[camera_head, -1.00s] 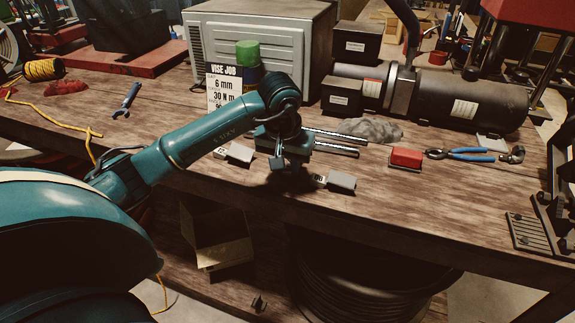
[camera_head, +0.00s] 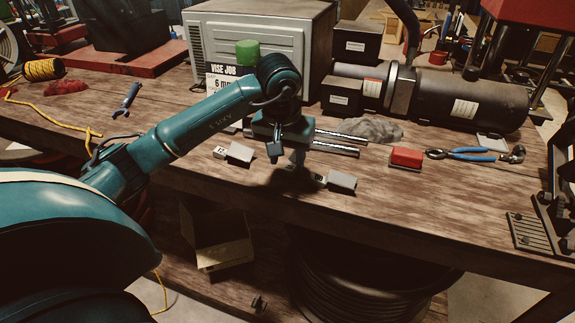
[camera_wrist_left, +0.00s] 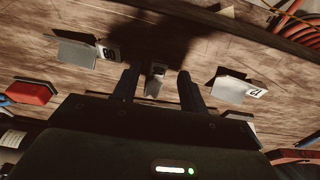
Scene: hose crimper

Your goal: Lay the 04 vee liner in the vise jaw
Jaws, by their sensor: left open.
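My left gripper (camera_head: 285,155) hangs above the front part of the bench, its fingers apart. In the left wrist view, a small grey block with a pale label (camera_wrist_left: 155,80) shows between the fingertips; its number is unreadable and contact cannot be told. A grey liner marked 12 (camera_head: 240,152) lies left of the gripper and also shows in the wrist view (camera_wrist_left: 232,88). Two chrome rods (camera_head: 338,150) emerge behind the gripper; the vise jaw is hidden. My right gripper is out of view.
A "VISE JOB" card (camera_head: 222,77) stands behind my arm, partly covered. A red block (camera_head: 406,157), blue-handled pliers (camera_head: 468,153) and a grey rag (camera_head: 374,130) lie to the right. The bench front (camera_head: 420,205) is clear right of the liners.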

